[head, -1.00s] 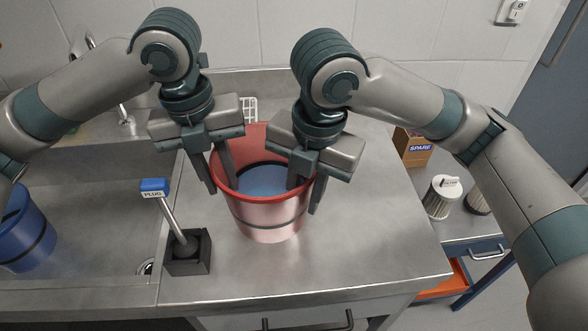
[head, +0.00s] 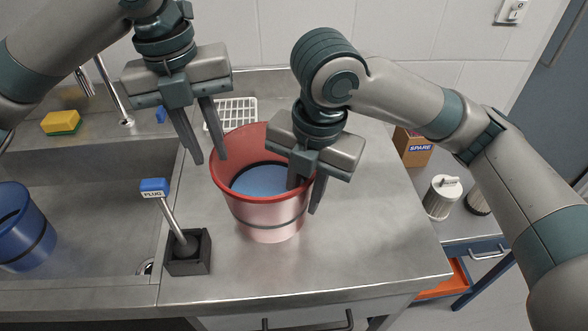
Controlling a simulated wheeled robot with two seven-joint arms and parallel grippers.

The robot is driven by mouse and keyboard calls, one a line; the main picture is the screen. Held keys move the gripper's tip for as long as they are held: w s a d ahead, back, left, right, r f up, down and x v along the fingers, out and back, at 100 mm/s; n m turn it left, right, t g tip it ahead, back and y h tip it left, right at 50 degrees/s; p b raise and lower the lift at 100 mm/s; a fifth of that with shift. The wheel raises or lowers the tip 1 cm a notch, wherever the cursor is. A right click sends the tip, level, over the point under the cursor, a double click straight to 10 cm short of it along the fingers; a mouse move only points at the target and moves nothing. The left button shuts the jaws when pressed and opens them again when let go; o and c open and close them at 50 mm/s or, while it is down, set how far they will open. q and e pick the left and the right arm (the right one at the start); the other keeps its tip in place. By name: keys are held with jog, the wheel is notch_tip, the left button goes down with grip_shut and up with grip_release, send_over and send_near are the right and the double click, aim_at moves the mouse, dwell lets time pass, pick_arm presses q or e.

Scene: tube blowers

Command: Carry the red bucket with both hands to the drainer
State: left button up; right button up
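The red bucket (head: 265,212) stands upright on the steel counter, with blue liquid (head: 263,181) inside and a dark band around it. My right gripper (head: 304,198) straddles the bucket's right rim, one finger inside and one outside, with a gap between the fingers; exact contact with the wall is hard to see. A white grid rack (head: 234,106), perhaps the drainer, lies behind the bucket, partly hidden by it and my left gripper.
A black block with a blue-topped PLUG lever (head: 155,187) stands left of the bucket at the sink's edge. The sink (head: 105,200) holds a blue bucket (head: 22,228). A yellow-green sponge (head: 61,122) lies behind it. The counter right of the bucket is clear.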

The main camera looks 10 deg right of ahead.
notch_tip(320, 180, up, 12)
jog(key=d, duration=0.1)
jog(key=shift+s, duration=0.3)
jog(key=shift+f, duration=0.1)
dwell(0.6)
